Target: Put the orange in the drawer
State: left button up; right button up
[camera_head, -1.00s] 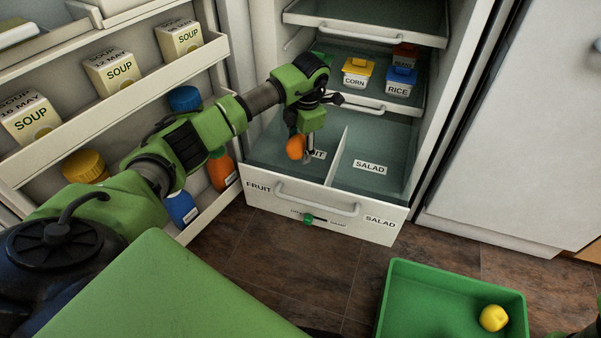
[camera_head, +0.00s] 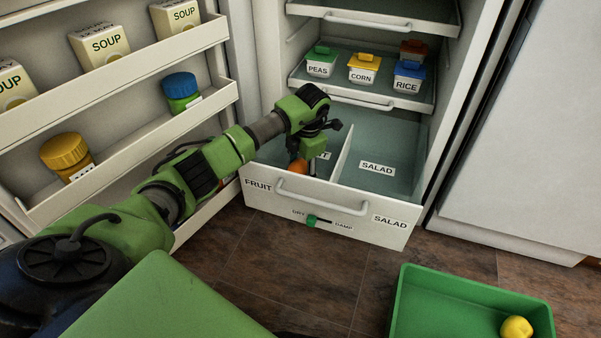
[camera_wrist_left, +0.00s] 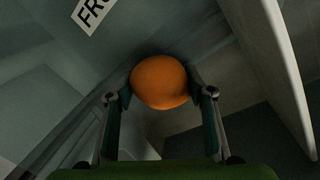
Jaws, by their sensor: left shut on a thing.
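The orange (camera_head: 298,167) is between the fingers of my left gripper (camera_head: 304,162). In the left wrist view the orange (camera_wrist_left: 160,82) shows at the tips of both fingers, which are shut on it. The open drawer (camera_head: 330,207) is at the bottom of the fridge, with a FRUIT half on the left and a SALAD half on the right, split by a divider (camera_head: 341,153). The gripper holds the orange low inside the FRUIT half. I cannot tell whether the orange touches the drawer floor. My right gripper is not in view.
A green tray (camera_head: 395,300) with a yellow fruit (camera_head: 516,327) lies at the lower right. The shelf (camera_head: 352,92) above the drawer holds several labelled containers. The fridge door (camera_head: 105,125) stands open at the left with soup cartons and jars.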

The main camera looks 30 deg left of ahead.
aim_at(303, 166)
pick_arm(q)
jog(key=o, duration=1.2)
jog(key=shift+o, duration=0.2)
jog(key=r+p, duration=0.2)
jog(key=r, duration=0.1)
jog(key=d+r+p, duration=0.1)
jog(key=r+p, duration=0.1)
jog(key=r, duration=0.1)
jog(key=r+p, duration=0.2)
jog(key=r, duration=0.1)
jog(key=shift+s+d+r, duration=0.15)
jog(key=shift+s, duration=0.1)
jog(key=shift+s+d+r+p, duration=0.1)
jog(key=shift+d+r+p, duration=0.1)
jog(key=shift+r+p, duration=0.7)
jog(key=shift+d+r, duration=0.1)
jog(key=shift+r, duration=0.35)
